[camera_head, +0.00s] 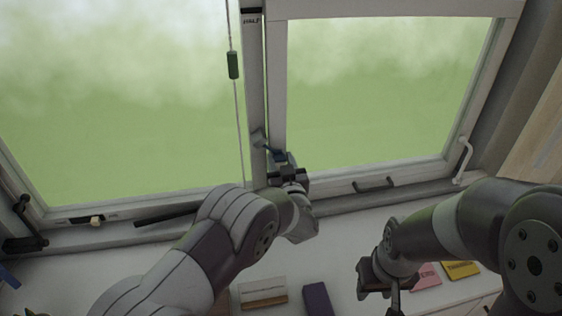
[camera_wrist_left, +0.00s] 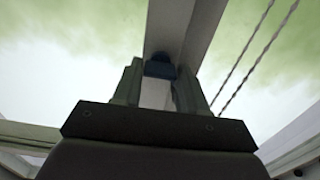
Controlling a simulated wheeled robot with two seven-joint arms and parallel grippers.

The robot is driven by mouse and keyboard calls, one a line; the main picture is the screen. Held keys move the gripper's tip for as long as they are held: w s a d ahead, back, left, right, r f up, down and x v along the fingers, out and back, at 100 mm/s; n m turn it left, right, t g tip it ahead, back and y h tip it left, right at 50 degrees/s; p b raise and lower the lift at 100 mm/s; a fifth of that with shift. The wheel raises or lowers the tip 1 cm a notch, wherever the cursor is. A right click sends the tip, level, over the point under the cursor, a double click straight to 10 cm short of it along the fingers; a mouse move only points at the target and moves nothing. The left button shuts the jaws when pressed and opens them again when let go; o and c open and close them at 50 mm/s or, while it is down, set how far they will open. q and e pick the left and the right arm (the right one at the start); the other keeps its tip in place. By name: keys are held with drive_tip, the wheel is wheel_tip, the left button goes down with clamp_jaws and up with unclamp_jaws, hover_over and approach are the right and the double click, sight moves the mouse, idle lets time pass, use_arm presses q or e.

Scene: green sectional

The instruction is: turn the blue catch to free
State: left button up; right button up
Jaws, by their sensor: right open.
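The blue catch (camera_head: 277,155) is on the window's middle post, low down, where the two panes meet. My left gripper (camera_head: 284,163) is right at it. In the left wrist view the blue end of the catch (camera_wrist_left: 160,68) lies between the two fingertips of my left gripper (camera_wrist_left: 160,82), with a finger close against each side; the gripper looks shut on it. The catch's far part is a grey-blue lever reaching up and left onto the post. My right gripper (camera_head: 381,285) is open and empty over the sill, well right of the catch.
A cord with a green toggle (camera_head: 233,65) hangs just left of the post. A dark handle (camera_head: 373,184) and a white stay (camera_head: 463,160) are on the right pane. A cream box (camera_head: 263,292), a purple block (camera_head: 317,299), and pink and yellow cards (camera_head: 460,269) lie on the sill.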

use_arm(q)
drive_tip(key=c, duration=0.5)
drive_tip(key=m, duration=0.3)
drive_tip(key=shift+d+m, duration=0.1)
drive_tip(key=shift+m, duration=0.2)
drive_tip(key=m+p, duration=0.1)
drive_tip(key=m, duration=0.2)
drive_tip(key=shift+m, duration=0.4)
drive_tip(key=m+p, duration=0.1)
drive_tip(key=m, duration=0.4)
drive_tip(key=shift+d, duration=0.1)
drive_tip(key=shift+f+m+p, duration=0.2)
drive_tip(key=shift+m+p, duration=0.55)
drive_tip(key=shift+m, duration=1.95)
